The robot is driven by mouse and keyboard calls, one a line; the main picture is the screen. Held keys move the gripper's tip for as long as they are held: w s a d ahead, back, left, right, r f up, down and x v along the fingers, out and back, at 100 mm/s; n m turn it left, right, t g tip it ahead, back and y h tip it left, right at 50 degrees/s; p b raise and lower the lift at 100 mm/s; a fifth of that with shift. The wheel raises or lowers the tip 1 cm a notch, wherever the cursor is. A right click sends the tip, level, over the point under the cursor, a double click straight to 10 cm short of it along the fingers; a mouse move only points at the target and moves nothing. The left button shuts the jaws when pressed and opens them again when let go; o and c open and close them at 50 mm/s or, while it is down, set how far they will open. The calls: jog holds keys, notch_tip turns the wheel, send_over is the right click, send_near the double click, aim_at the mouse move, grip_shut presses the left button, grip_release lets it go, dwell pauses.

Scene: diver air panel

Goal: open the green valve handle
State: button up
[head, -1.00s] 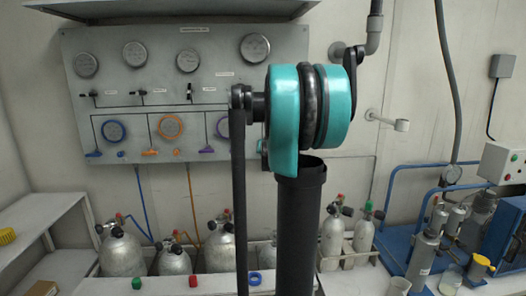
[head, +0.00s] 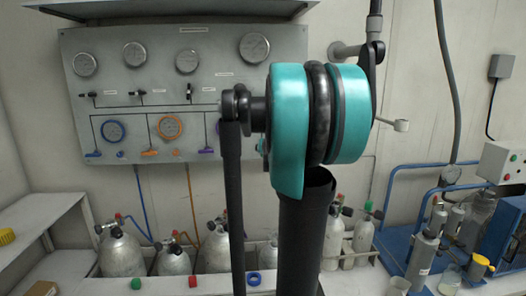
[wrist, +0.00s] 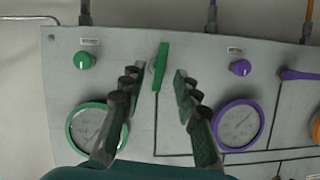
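The green valve handle (wrist: 161,66) is a slim bar on the grey panel in the wrist view, standing nearly upright in the picture. My gripper (wrist: 159,73) is open, with one dark finger on each side of the handle. Gaps show between the handle and both fingers, with the wider one on the right. I cannot tell how far the fingertips are from the panel.
A green knob (wrist: 85,61) and green-rimmed gauge (wrist: 92,130) lie left of the handle in the wrist view. A purple knob (wrist: 240,67), purple-rimmed gauge (wrist: 239,124) and purple handle (wrist: 299,75) lie right. Gas cylinders (head: 122,253) stand below the panel (head: 75,125).

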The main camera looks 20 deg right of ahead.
jog(key=v, duration=0.7)
jog(key=shift+s, duration=0.1)
